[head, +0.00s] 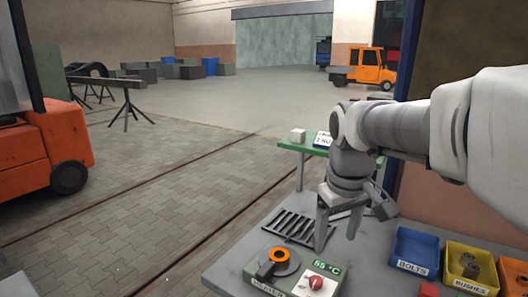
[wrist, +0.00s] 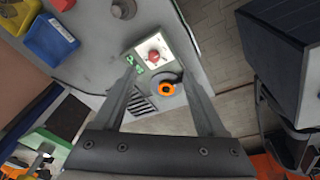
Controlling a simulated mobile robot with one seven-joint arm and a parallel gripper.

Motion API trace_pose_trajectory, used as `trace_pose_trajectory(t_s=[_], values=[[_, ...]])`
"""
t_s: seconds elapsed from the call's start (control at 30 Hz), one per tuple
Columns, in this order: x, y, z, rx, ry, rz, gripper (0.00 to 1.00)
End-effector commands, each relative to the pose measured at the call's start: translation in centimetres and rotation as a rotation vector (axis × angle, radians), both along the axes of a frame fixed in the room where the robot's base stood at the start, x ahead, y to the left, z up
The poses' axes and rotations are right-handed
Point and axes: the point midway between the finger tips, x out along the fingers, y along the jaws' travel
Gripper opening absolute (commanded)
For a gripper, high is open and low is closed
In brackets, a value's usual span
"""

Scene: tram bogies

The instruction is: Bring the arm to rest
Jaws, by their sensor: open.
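My arm reaches in from the right in the head view. My gripper (head: 340,238) hangs with its fingers pointing down above the grey bench, near the slotted grate (head: 291,226). The fingers are spread and nothing is between them. In the wrist view my gripper (wrist: 160,90) shows its two fingers apart over the bench. Beyond them is a heater unit with a red knob (wrist: 154,55) and an orange ring (wrist: 167,89) on a round plate. The heater (head: 290,272) also shows in the head view, with a display reading 55 °C.
A blue bin marked BOLTS (head: 414,250) and a yellow bin marked BUSHES (head: 468,268) stand at the right of the bench. A green table (head: 300,147) stands behind my gripper. An orange vehicle (head: 42,148) is at the left. The paved floor between is open.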

Motion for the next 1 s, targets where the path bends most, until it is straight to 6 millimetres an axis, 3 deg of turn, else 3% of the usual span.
trace_pose_trajectory(t_s=[0.23,0.5,0.7,1.0], values=[[-6.8,0.0,0.5,0.036,-0.127,-0.128,0.74],[-12.8,0.0,-1.2,0.102,-0.247,-0.253,0.74],[-14.7,0.0,-2.3,0.136,-0.291,-0.3,0.74],[-15.0,0.0,-2.5,0.142,-0.297,-0.308,0.74]])
